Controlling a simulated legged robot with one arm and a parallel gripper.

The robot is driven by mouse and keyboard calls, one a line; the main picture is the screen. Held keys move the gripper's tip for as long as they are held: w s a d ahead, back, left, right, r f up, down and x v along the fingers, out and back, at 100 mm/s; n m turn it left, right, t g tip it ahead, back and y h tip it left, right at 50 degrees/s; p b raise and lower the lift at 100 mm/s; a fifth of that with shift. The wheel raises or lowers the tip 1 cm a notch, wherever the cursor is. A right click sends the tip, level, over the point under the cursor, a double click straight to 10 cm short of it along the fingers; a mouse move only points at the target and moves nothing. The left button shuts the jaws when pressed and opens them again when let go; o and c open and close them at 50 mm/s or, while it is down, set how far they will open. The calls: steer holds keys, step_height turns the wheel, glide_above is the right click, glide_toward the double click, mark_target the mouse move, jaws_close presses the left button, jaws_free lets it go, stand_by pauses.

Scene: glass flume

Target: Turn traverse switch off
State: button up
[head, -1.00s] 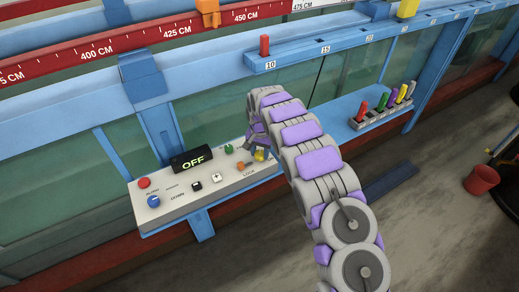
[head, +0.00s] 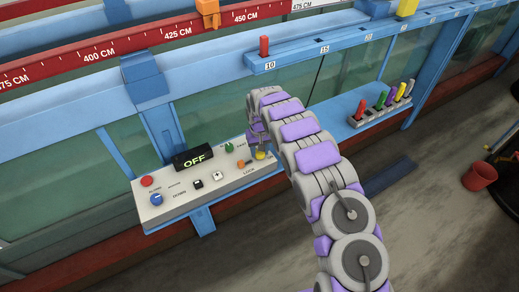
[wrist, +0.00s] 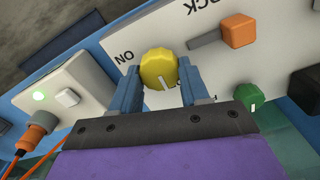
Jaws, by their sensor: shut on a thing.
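A white control panel (head: 158,209) carries a black display (head: 193,158) reading OFF. A yellow knob (wrist: 158,66) sits on the panel near printed ON lettering, with a white pointer mark on its side nearest my gripper. The knob also shows at the panel's right end in the head view (head: 261,155). My gripper (wrist: 160,82) is shut on the yellow knob, one blue finger on each side. In the head view my gripper is small and partly hidden by my arm. Part of the lettering near the knob is hidden by the fingers, so I cannot read which switch it names.
An orange lever (wrist: 238,31) and a green knob (wrist: 256,98) are close to the gripper. Red (head: 147,181) and blue (head: 156,199) buttons are at the panel's left. A rack (head: 378,116) of coloured pegs stands farther right. A red bucket (head: 479,177) is on the floor.

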steer(key=shift+w+r, duration=0.15)
steer(key=o, duration=1.1)
steer(key=shift+c, duration=0.2)
step_height(320, 180, up, 17)
steer(key=shift+a+p, duration=0.15)
steer(key=shift+p, duration=0.15)
